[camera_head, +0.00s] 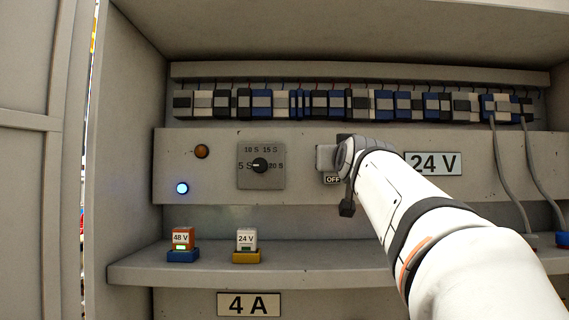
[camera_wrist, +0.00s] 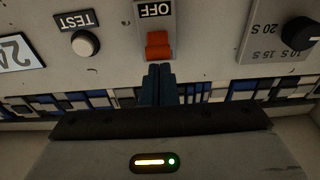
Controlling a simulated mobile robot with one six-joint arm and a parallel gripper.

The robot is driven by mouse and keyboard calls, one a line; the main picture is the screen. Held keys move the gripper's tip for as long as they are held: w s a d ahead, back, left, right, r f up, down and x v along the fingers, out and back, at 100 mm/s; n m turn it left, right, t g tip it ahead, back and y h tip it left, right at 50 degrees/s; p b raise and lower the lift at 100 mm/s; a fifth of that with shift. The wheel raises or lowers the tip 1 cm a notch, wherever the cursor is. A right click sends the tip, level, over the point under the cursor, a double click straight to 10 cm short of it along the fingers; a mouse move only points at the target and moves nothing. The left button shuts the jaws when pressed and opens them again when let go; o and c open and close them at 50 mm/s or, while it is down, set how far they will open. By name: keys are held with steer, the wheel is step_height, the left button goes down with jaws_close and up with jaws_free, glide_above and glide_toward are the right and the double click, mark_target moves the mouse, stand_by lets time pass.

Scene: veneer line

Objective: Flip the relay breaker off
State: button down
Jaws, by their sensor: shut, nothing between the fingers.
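The breaker plate (camera_head: 325,157) is on the grey panel, left of the 24 V sign, with an OFF label (camera_head: 332,180) at its bottom. My arm's end covers much of it in the head view. In the wrist view, which is upside down, the breaker's orange-red lever (camera_wrist: 158,45) sits at the end of the plate away from the OFF label (camera_wrist: 155,9). My gripper (camera_wrist: 158,72) is shut and empty, its dark blue fingertips right at the lever's edge. I cannot tell whether they touch. The fingertips are hidden in the head view.
A dial (camera_head: 261,166), an amber lamp (camera_head: 202,151) and a lit blue lamp (camera_head: 182,188) are left of the breaker. A TEST button (camera_wrist: 86,43) is beside it. A row of modules (camera_head: 265,102) runs above. Small 48 V (camera_head: 182,238) and 24 V (camera_head: 247,239) blocks stand on the shelf.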

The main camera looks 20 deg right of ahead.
steer(key=shift+s+f+t+b, duration=0.1)
steer(key=shift+f+t+b, duration=0.5)
steer(key=shift+b, duration=1.2)
steer(key=shift+f+b, duration=0.15)
steer(key=shift+b, duration=0.65)
steer(key=shift+s+f+b, duration=0.1)
steer(key=shift+f+b, duration=0.1)
steer(key=shift+b, duration=0.25)
steer(key=shift+f+b, duration=1)
steer(key=shift+b, duration=0.55)
